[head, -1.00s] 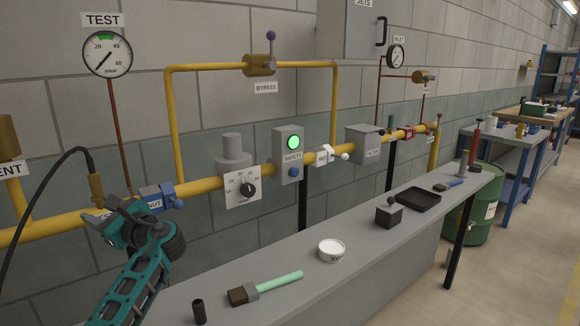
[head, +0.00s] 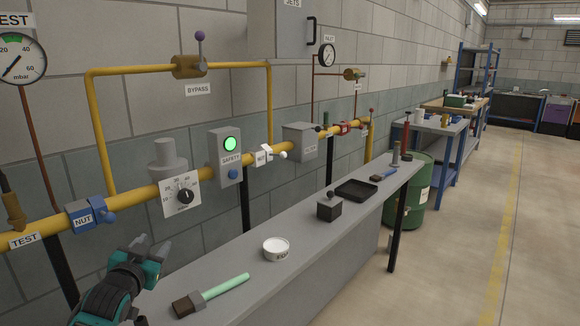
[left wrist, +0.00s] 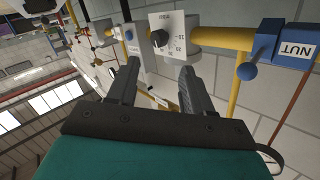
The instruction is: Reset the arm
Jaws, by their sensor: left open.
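My left gripper (head: 150,250) is at the lower left of the head view, over the left end of the grey bench and in front of the yellow pipe. Its teal and black body points up toward the pipe. Its two dark fingers (left wrist: 152,85) stand apart in the left wrist view, with nothing between them. My right gripper is not in view.
The grey bench (head: 225,262) holds a brush (head: 212,294), a white tub (head: 276,248), a dark block (head: 329,207) and a black tray (head: 357,190). A dial box (head: 182,194) and a safety box (head: 226,158) sit along the pipe. The floor at right is clear.

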